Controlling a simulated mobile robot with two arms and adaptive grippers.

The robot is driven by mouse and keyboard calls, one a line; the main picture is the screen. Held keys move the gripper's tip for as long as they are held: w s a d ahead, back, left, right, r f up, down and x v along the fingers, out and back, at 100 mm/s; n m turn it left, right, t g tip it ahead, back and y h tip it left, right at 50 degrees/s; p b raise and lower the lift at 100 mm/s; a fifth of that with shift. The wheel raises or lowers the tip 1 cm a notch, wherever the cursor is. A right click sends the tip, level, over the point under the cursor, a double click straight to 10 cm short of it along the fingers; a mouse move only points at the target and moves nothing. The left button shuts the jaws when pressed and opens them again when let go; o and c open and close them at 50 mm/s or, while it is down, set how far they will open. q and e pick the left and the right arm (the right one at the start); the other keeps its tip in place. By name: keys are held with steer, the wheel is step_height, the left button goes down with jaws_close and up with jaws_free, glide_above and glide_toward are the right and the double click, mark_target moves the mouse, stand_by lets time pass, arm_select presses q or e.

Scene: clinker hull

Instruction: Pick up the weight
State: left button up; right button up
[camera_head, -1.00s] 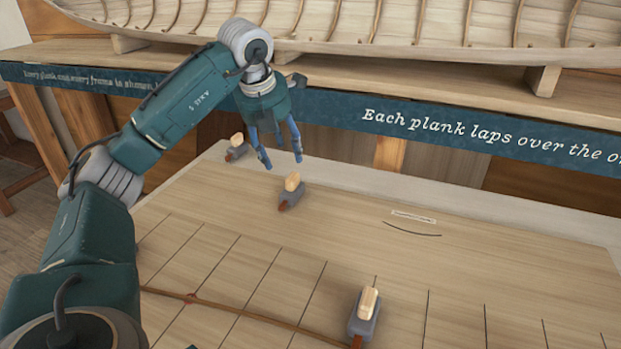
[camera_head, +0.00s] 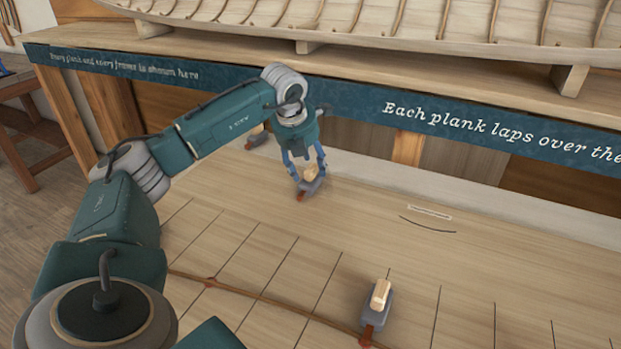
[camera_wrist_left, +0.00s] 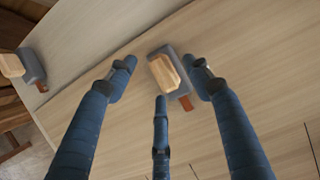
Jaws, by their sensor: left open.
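A weight (camera_head: 309,184) with a grey body, a pale wooden grip on top and a reddish-brown tip lies on the wooden table. My left gripper (camera_head: 307,175) is open, with its blue fingers just above and around this weight. In the left wrist view the same weight (camera_wrist_left: 168,74) sits between the spread fingertips of the gripper (camera_wrist_left: 163,85); I cannot tell whether any finger touches it. A second weight (camera_head: 377,303) lies at the front of the table. A third weight (camera_head: 257,137) is partly hidden behind the left gripper; it also shows in the left wrist view (camera_wrist_left: 26,66).
The table (camera_head: 450,270) is marked with dark lines, and a thin brown batten (camera_head: 262,297) runs across it. A small white label (camera_head: 430,212) lies right of the gripper. A blue lettered banner (camera_head: 480,127) and a planked hull (camera_head: 400,22) stand behind. The table's middle is clear.

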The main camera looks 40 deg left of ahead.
mark_target(308, 168)
arm_select(q)
steer(key=shift+c, duration=0.5)
steer(key=shift+r, duration=0.1)
jaws_close()
steer(key=shift+w+r, duration=0.1)
steer(key=shift+r, duration=0.55)
step_height(308, 168, up, 19)
steer(key=shift+f, duration=0.1)
